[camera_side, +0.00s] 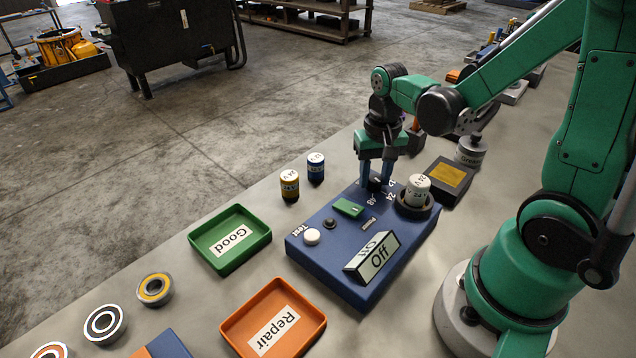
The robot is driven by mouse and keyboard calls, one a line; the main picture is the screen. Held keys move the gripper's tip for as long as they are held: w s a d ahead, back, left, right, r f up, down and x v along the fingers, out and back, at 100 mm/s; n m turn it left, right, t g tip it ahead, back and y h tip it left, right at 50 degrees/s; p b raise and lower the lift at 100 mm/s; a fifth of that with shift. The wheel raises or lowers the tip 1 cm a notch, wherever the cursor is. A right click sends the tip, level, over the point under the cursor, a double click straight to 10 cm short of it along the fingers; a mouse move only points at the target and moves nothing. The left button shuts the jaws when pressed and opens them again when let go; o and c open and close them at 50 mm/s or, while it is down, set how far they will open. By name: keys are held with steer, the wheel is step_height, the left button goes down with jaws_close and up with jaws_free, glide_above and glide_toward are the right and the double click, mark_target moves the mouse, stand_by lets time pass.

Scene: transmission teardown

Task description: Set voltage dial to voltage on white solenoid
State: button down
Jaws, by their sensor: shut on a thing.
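The blue tester box (300,251) sits on the bench with a white button, a small green switch (348,208) and a sign reading "Off" (372,258). The voltage dial (375,186) is at its back edge, mostly hidden by my fingers, with marks 24 and 48 beside it. My gripper (376,180) points down and is shut on the dial. The dial's setting cannot be read. The white solenoid (417,190), marked 24 V, stands upright in the round dark socket (416,208) on the box, right of my gripper.
A yellow solenoid (290,186) and a blue solenoid (316,168) stand left of my gripper. The green Good tray (262,238) and orange Repair tray (318,326) lie nearer the camera. A dark box with a yellow top (447,178) and a grease can (470,151) stand to the right.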

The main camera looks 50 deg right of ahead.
mark_target(374, 178)
steer(key=shift+n, duration=1.6)
steer(key=c, duration=0.5)
jaws_free()
steer(key=shift+r, duration=2.8)
steer(key=a+r+n+t, duration=0.3)
steer(key=a+n+t, duration=0.1)
steer(key=a+t, duration=0.3)
steer(key=shift+w+a+r, duration=0.4)
steer(key=shift+w+a, duration=0.05)
steer(key=shift+a, duration=0.05)
